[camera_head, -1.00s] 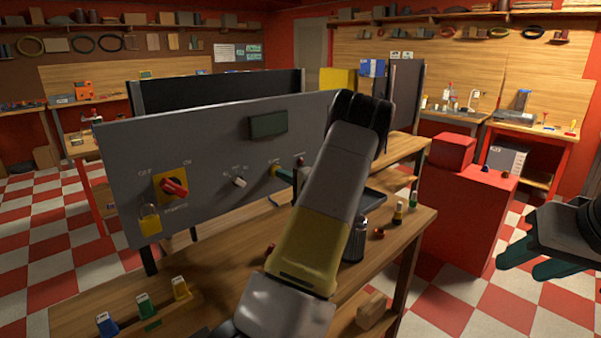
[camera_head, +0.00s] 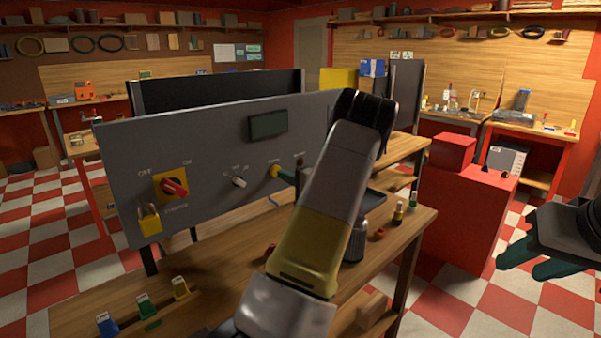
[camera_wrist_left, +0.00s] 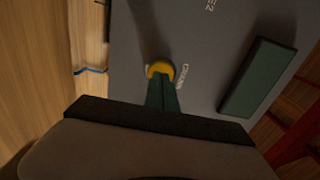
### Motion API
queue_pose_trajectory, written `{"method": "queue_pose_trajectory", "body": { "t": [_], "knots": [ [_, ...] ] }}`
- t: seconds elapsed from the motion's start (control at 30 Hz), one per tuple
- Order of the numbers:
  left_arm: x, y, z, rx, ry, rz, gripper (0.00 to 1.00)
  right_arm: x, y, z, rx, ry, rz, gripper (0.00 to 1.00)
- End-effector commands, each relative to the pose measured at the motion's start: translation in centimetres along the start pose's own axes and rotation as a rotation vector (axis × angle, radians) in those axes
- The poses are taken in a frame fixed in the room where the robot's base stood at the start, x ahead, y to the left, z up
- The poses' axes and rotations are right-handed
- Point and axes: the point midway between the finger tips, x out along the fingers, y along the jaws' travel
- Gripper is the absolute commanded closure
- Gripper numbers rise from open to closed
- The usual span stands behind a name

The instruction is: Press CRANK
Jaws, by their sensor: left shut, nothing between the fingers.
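The grey panel (camera_head: 215,150) stands upright on the wooden bench. Its yellow CRANK button (camera_head: 273,171) is right of the small silver switch. The button also shows in the left wrist view (camera_wrist_left: 160,69), with the CRANK lettering beside it. My left gripper (camera_head: 281,173) is shut and empty, its green fingertips (camera_wrist_left: 162,82) right at the button and covering its lower edge in the wrist view. I cannot tell whether they touch or press it. My left forearm hides the panel's right part. My right gripper (camera_head: 524,262) is open and empty at the far right, away from the panel.
The panel also holds a red rotary switch (camera_head: 174,187), a yellow padlock (camera_head: 149,219) and a dark display (camera_head: 268,124). Small coloured blocks (camera_head: 145,304) stand at the bench's front left. A metal canister (camera_head: 355,243) stands beside my left forearm. A red cabinet (camera_head: 462,215) stands to the right.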

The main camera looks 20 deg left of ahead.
Motion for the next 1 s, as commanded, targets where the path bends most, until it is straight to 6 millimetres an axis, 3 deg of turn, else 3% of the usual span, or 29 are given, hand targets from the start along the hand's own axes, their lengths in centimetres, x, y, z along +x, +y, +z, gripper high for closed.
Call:
{"method": "queue_pose_trajectory", "body": {
  "t": [0.6,1.0],
  "knots": [
    [-5.0,0.0,0.0,-0.001,0.001,0.001,1.00,0.0,0.0,0.0,0.000,0.000,0.000,0.60],
    [-5.5,0.0,0.0,-0.001,-0.001,-0.001,1.00,0.0,0.0,0.0,0.000,0.000,0.000,0.60]
  ]
}}
